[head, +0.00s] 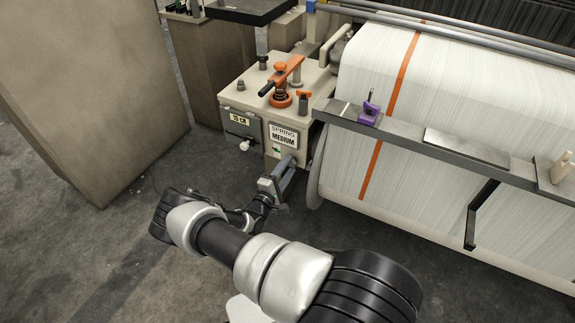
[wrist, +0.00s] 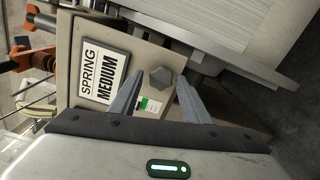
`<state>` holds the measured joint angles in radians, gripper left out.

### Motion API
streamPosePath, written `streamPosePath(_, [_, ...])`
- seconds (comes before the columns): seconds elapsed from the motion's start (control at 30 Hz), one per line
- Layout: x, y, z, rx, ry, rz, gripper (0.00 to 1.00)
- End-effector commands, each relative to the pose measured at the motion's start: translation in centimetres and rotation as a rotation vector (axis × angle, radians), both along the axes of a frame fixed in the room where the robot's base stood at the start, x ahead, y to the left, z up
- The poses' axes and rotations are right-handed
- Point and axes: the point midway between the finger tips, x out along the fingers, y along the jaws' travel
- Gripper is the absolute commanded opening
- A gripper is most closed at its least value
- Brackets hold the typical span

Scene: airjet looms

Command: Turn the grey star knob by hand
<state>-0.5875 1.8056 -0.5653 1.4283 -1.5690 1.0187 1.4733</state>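The grey star knob (wrist: 161,78) shows in the wrist view on the beige machine box, beside the "SPRING MEDIUM" label (wrist: 103,75). My gripper (wrist: 162,82) is open, one finger tip appearing on each side of the knob's lower part. Nothing is held between the fingers. I cannot tell from this view whether they touch the knob or how much gap is left in depth. In the head view my gripper (head: 284,172) is low at the front of the box, below the label (head: 284,135). The knob cannot be made out there.
The white warp roll (head: 440,90) and grey rail (head: 400,137) are at right. Open floor (head: 70,250) lies at left.

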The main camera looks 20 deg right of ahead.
Motion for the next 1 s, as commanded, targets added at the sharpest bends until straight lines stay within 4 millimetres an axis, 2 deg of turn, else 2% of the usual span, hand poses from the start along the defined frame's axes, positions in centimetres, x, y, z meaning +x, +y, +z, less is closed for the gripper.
streamPosePath(0.37, [-0.2, 0.3, -0.1, -0.002, 0.004, 0.001, 0.47])
streamPosePath(0.8, [-2.9, 3.8, -0.1, -0.003, 0.006, 0.002, 0.47])
streamPosePath(1.0, [-3.7, 4.7, -0.1, -0.004, 0.005, 0.0, 0.47])
